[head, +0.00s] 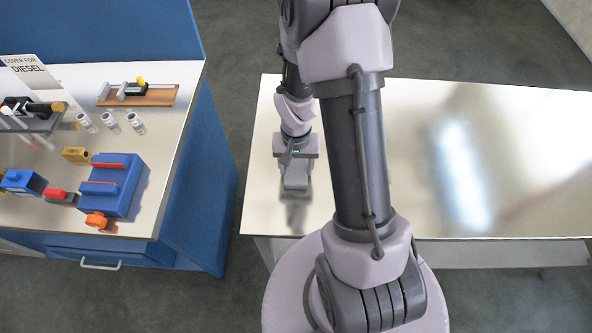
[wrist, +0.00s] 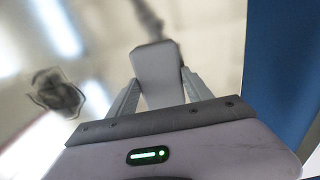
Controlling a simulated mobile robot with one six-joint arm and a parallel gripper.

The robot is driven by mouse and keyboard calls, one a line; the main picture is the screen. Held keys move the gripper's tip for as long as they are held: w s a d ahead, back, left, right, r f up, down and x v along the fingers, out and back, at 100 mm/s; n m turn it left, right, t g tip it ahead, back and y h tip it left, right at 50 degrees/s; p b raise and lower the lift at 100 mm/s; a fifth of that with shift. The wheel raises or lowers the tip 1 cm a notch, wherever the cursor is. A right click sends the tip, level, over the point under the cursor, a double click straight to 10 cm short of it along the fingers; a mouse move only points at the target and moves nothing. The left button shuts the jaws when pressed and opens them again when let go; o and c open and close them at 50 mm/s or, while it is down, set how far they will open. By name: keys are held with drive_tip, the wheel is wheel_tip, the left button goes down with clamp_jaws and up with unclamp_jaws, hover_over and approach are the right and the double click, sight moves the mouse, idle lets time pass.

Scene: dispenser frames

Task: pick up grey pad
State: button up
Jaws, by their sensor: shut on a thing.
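The grey pad (wrist: 156,72) is a flat, light grey piece with rounded corners. In the wrist view it stands between the two fingers of my gripper (wrist: 159,86), which is shut on it. In the head view my gripper (head: 296,178) is over the left end of the shiny metal table (head: 470,130), pointing down. The pad is hard to tell from the fingers there. A dark reflection shows on the metal just below them. I cannot tell how large the gap to the tabletop is.
A blue workbench (head: 190,160) stands to the left, across a floor gap. It carries a blue block device (head: 118,190), several small white cylinders, a wooden board (head: 160,96) and a sign (head: 30,72). The metal table's right part is bare.

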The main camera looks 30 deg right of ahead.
sight(296, 169)
drive_tip(key=shift+r+p, duration=0.35)
drive_tip(key=shift+r, duration=0.15)
wheel_tip(296, 169, up, 3)
drive_tip(key=shift+f+p, duration=0.15)
drive_tip(key=shift+p, duration=0.85)
drive_tip(key=s+d+b, duration=0.1)
drive_tip(key=s, duration=0.2)
drive_tip(key=s+d+b, duration=0.1)
drive_tip(key=s, duration=0.3)
drive_tip(key=s+d+b, duration=0.1)
drive_tip(key=s, duration=0.2)
drive_tip(key=shift+s, duration=0.3)
drive_tip(key=shift+s+d+b, duration=0.2)
drive_tip(key=shift+d+b, duration=0.05)
drive_tip(key=shift+b, duration=1)
drive_tip(key=shift+s+b, duration=0.35)
drive_tip(key=shift+b, duration=0.65)
drive_tip(key=s+b, duration=0.2)
drive_tip(key=b, duration=0.1)
drive_tip(key=s+r+b, duration=0.1)
drive_tip(key=shift+s+d+b, duration=0.2)
drive_tip(key=shift+d+b, duration=0.15)
drive_tip(key=shift+b, duration=0.05)
drive_tip(key=shift+s+r, duration=0.2)
